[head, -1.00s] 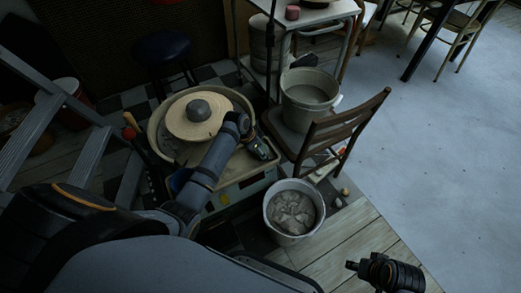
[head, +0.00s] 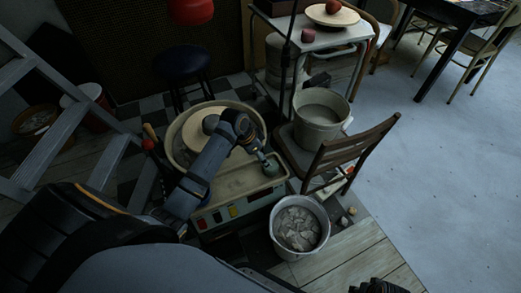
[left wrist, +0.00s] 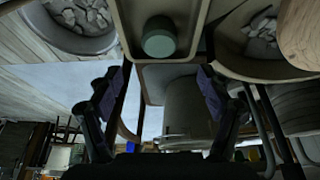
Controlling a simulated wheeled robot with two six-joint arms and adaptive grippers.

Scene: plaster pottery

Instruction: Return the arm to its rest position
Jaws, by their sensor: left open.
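My left arm reaches across the pottery wheel in the head view. Its left gripper (head: 255,146) is above the right side of the wheel's basin (head: 178,118). The left wrist view shows its two fingers (left wrist: 158,80) spread apart with nothing between them. A small green round object (head: 270,167) sits at the tray's right end, just beyond the fingers. It also shows in the wrist view as a green cylinder (left wrist: 159,37), apart from the fingers. My right gripper (head: 377,287) is cut off by the bottom edge of the head view, so its jaws are hidden.
A bucket of pale chunks (head: 299,229) stands in front. A wooden chair (head: 352,152) carries another bucket (head: 321,123). A ladder (head: 62,132) stands left. Floor at right is clear.

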